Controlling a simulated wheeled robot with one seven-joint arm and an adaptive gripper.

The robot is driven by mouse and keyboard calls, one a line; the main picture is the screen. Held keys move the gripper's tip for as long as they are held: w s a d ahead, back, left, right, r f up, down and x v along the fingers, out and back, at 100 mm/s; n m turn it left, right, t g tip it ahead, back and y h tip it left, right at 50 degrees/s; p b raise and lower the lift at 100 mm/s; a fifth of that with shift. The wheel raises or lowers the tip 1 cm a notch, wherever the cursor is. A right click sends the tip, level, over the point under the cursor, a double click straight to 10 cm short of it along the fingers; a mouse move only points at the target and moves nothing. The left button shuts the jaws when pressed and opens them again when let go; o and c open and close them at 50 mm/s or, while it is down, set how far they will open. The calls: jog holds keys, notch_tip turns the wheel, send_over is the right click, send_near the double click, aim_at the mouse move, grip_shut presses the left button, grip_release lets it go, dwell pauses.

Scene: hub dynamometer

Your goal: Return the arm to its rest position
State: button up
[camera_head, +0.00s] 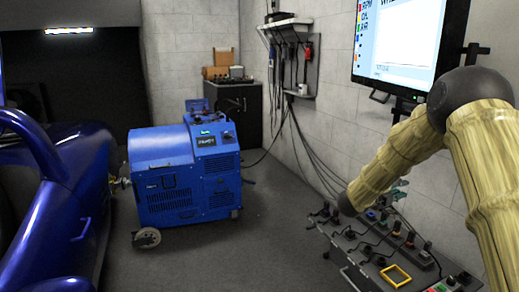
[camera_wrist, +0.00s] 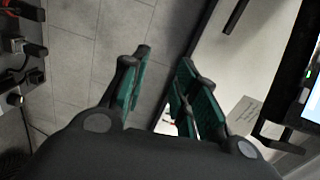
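My arm, in a tan covering with dark joints, comes in from the right edge of the head view. It bends at a dark elbow and slopes down to the left, over the tool cart (camera_head: 350,262). In the wrist view my gripper (camera_wrist: 165,57) has its green-padded fingers apart, with nothing between them. Floor and a pale surface show beyond the gap. In the head view a bit of green at my gripper (camera_head: 399,186) shows just behind the forearm, the rest being hidden.
A wall screen (camera_head: 398,45) hangs close to my elbow. The cart carries several connectors and a yellow frame (camera_head: 396,276). A blue dynamometer unit (camera_head: 187,170) stands beside a blue car (camera_head: 62,200). A wall shelf (camera_head: 285,25) holds hanging cables. The middle floor is clear.

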jog(key=s+a+f+n+t+y+b, duration=0.1)
jog(key=s+a+f+n+y, duration=0.3)
jog(key=f, duration=0.6)
jog(key=s+a+f+n+t+y+b, duration=0.1)
jog(key=s+a+f+n+b, duration=0.3)
jog(key=f, duration=0.6)
jog(key=s+a+f+n+t+y+p, duration=0.1)
jog(key=s+a+f+n+y, duration=0.15)
jog(key=f+n, duration=0.6)
jog(key=s+a+f+n+g+y+b, duration=0.25)
jog(key=s+a+f+n, duration=0.2)
jog(key=s+f, duration=0.85)
jog(key=s+a+f+n+g+y+b, duration=0.1)
jog(key=s+a+f+n+g+y, duration=0.4)
jog(key=s+f, duration=0.9)
jog(key=s+a+n+g+y+b, duration=0.1)
jog(key=s+a+n+g, duration=0.15)
jog(key=s, duration=0.85)
jog(key=s+a+n+g+b, duration=0.1)
jog(key=s+a, duration=0.2)
jog(key=s, duration=0.9)
notch_tip(320, 180, up, 28)
jog(key=w+p, duration=0.1)
jog(key=p, duration=2.7)
jog(key=shift+p, duration=0.3)
